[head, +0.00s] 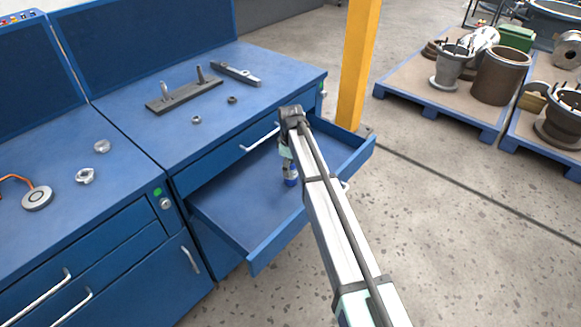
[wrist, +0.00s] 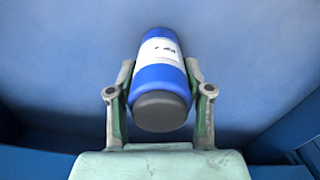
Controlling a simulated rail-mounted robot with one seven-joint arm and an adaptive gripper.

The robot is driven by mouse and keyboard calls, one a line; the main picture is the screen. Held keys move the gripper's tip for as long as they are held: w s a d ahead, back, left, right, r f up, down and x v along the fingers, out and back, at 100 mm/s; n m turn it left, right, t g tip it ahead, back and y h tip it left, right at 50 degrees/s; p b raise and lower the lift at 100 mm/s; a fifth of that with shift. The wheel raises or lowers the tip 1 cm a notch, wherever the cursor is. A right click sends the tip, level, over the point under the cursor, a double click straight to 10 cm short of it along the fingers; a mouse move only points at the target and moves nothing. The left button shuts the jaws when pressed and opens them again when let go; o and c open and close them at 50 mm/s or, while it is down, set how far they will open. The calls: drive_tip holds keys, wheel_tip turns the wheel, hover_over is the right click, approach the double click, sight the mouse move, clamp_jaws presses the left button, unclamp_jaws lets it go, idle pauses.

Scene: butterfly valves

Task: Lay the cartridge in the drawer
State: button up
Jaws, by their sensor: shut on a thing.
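The cartridge (wrist: 160,82) is a blue cylinder with a white printed label and a dark grey end cap. My gripper (wrist: 160,72) is shut on it, with one finger on each side. In the head view the blue end of the cartridge (head: 291,181) shows below my gripper (head: 288,160), inside the outline of the open drawer (head: 235,208). The drawer is blue, pulled out and otherwise looks empty. I cannot tell whether the cartridge touches the drawer floor. My arm hides part of the drawer's right side.
The blue workbench top (head: 130,135) above the drawer carries a dark fixture with pegs (head: 184,95), a grey bar (head: 236,74) and small rings. A second closed drawer (head: 225,160) sits above the open one. A yellow post (head: 358,65) stands close behind the drawer's right end.

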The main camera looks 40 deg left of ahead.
drive_tip(key=shift+f, duration=0.15)
drive_tip(key=o, duration=1.3)
wheel_tip(320, 180, up, 12)
drive_tip(key=shift+r+b, duration=0.2)
drive_tip(key=shift+b, duration=0.3)
